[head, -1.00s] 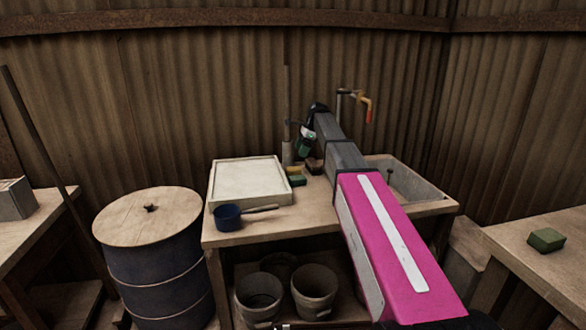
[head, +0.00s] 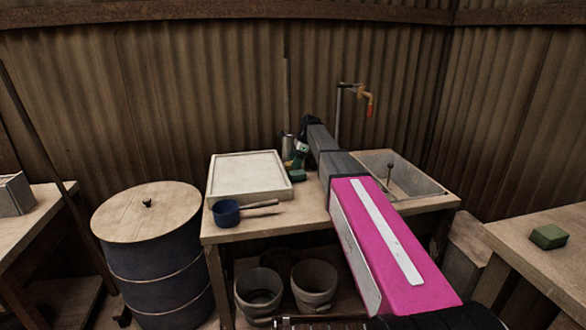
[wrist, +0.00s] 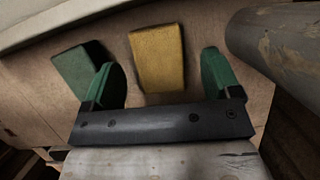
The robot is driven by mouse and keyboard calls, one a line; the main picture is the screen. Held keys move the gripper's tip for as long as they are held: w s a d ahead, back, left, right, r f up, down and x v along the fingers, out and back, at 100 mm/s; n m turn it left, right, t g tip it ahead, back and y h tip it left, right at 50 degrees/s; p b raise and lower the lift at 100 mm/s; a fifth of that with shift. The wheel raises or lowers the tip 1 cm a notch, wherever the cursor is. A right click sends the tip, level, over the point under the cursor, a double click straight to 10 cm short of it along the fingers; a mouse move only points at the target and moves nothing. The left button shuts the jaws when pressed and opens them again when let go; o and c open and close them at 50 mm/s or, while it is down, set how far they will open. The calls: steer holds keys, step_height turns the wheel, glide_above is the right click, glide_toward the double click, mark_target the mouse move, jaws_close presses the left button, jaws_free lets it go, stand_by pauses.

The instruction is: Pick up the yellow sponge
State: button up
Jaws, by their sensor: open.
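The yellow sponge (wrist: 158,55) lies on the wooden bench top in the wrist view, at the upper middle. My gripper (wrist: 163,78) is open, with its two green fingers apart. The sponge's near end lies between the fingertips, with gaps at both sides, and most of it reaches beyond them. In the head view my gripper (head: 297,160) is at the back of the bench, right of the white tray, and it hides the sponge there.
A green sponge (wrist: 82,70) lies just left of my left finger; it also shows in the head view (head: 298,175). A grey cylinder (wrist: 275,45) stands close on the right. The white tray (head: 248,174), a blue pot (head: 227,212) and a sink (head: 415,178) share the bench (head: 290,225).

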steer(key=shift+x, duration=1.2)
steer(key=c, duration=1)
step_height(320, 180, up, 10)
steer(key=shift+r, duration=0.1)
steer(key=o, duration=0.4)
steer(key=shift+c, duration=1.6)
